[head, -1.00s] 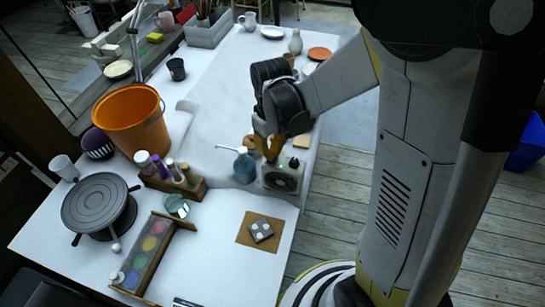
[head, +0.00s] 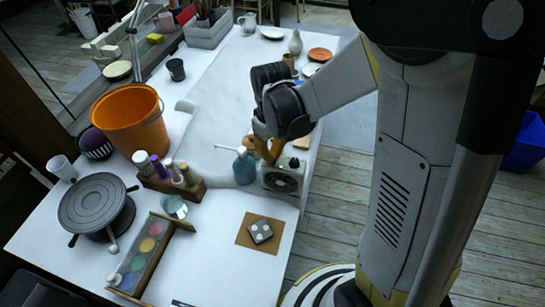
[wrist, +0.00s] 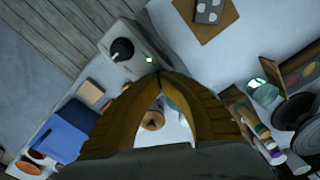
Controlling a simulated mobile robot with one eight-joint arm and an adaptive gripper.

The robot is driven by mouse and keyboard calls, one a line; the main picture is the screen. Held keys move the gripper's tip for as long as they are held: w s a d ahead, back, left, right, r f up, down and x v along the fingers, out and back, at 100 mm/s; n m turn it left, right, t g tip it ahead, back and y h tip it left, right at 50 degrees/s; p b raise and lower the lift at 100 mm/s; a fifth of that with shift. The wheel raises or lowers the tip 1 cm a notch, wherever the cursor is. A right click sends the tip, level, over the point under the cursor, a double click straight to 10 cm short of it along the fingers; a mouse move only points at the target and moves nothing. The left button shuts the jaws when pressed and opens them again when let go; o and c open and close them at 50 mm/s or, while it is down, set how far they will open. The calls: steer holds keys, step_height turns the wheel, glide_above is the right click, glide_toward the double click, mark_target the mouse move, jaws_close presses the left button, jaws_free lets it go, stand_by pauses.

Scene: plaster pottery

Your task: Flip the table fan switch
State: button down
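The table fan (head: 283,179) is a small pale box with a dark round grille on its front, near the table's right edge. In the wrist view its pale top (wrist: 138,68) carries a black round knob (wrist: 122,50) and a small green-lit spot (wrist: 149,59). I cannot tell which of these is the switch. My gripper (head: 268,160) has orange-brown fingers pointing down just behind the fan's top. In the wrist view, my gripper (wrist: 161,74) has its fingertips together, empty, close beside the green spot. Whether they touch the fan is unclear.
A teal spray bottle (head: 244,166) stands close left of the fan. A brown board with a dotted tile (head: 260,232) lies in front. A wooden bottle rack (head: 172,184), an orange bucket (head: 130,120) and a turntable (head: 93,203) stand to the left.

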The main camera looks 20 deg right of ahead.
steer(key=shift+f+b, duration=0.5)
steer(key=shift+f, duration=0.1)
steer(key=shift+r, duration=0.1)
steer(key=shift+r+p, duration=2.7)
steer(key=shift+r, duration=0.75)
steer(key=s+d+r+m+t+b, duration=0.1)
steer(key=s+r+m+t+b, duration=0.3)
steer(key=s+r+t, duration=0.3)
steer(key=shift+s+d+r+m, duration=0.2)
steer(key=shift+s+r+m, duration=0.2)
steer(key=shift+s+r, duration=1.4)
steer(key=shift+s+f, duration=0.1)
steer(key=shift+f, duration=0.05)
